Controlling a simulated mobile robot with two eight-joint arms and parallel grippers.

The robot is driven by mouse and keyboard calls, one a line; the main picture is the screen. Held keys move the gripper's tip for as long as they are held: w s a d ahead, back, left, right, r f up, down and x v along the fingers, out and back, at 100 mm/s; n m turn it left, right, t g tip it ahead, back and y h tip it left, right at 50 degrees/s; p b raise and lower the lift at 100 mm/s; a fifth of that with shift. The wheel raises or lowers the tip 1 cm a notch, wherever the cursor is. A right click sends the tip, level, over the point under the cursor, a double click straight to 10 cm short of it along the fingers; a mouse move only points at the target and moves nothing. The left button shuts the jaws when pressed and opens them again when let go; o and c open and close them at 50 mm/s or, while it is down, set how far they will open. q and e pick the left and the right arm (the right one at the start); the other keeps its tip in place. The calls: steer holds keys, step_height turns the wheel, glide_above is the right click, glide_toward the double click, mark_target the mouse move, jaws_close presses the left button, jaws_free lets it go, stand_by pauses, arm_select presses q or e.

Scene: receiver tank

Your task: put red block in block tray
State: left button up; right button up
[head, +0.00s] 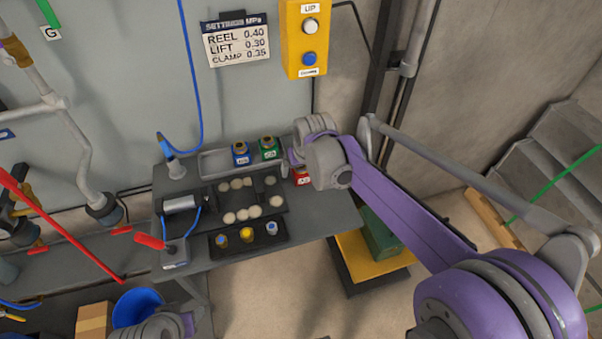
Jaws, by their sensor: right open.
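The red block (301,178) stands on the grey bench right of the tray, partly hidden by my right wrist. The block tray (216,163) is a shallow grey tray at the back of the bench. A blue block (241,154) and a green block (268,149) stand in its right part; its left part is bare. My right gripper (294,163) is open, close above the red block and just right of the tray. Its fingers are mostly hidden by the wrist, so contact cannot be told.
A dark panel (213,204) with several pale discs lies in front of the tray, and a black holder (270,240) with coloured knobs before it. A red-handled device (174,252) stands front left. A yellow button box (304,40) hangs on the wall behind.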

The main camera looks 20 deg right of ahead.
steer(key=shift+f, duration=0.25)
jaws_close()
stand_by(0.3)
